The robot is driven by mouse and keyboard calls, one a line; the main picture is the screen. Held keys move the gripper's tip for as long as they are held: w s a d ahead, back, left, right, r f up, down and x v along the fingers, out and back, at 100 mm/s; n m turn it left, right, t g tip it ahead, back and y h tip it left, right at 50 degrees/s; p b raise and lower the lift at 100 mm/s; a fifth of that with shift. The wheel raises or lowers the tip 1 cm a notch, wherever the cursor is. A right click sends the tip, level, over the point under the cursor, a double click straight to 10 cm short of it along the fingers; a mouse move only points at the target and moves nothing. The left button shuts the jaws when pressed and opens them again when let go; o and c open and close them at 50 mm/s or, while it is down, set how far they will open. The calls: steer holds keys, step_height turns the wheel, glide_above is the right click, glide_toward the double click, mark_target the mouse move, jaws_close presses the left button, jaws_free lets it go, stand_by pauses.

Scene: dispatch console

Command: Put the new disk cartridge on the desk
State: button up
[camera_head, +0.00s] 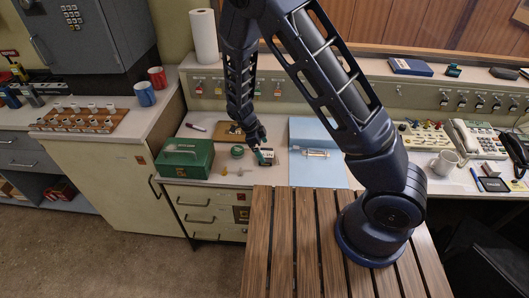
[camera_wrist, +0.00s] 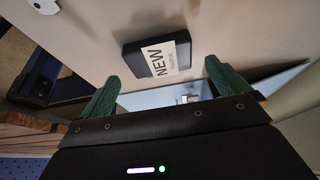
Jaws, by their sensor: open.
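The new disk cartridge (camera_wrist: 160,57) is a flat black block with a white label reading "NEW". It lies on the pale desk top (camera_wrist: 232,22) in the wrist view. My gripper (camera_wrist: 161,76) is open and empty, with its two green fingers apart. The cartridge is just ahead of the fingertips, between their lines, and no grip on it shows. In the head view my gripper (camera_head: 259,152) is low over the desk, right beside the small cartridge (camera_head: 268,157), which it partly hides.
A green box (camera_head: 184,158) stands left of my gripper. A clipboard (camera_head: 230,132), a green roll (camera_head: 237,151) and small pieces lie close by. A light blue folder (camera_head: 317,170) lies to the right. A slatted wooden surface (camera_head: 292,235) is in front.

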steer(key=v, duration=0.8)
steer(key=w+d+r+n+y, duration=0.1)
steer(key=d+r+n+y, duration=0.5)
steer(key=d+r, duration=1.6)
steer(key=s+d+r+n+t, duration=0.2)
steer(key=s+d+r+n, duration=0.3)
steer(key=s+d+n, duration=0.1)
steer(key=s+d+r+n+t+h, duration=0.1)
steer(key=s+d+r+n+t, duration=0.1)
steer(key=s+d+r+n, duration=0.4)
steer(key=s+d, duration=0.3)
steer(key=shift+d+t+h, duration=0.3)
steer(key=shift+d, duration=0.05)
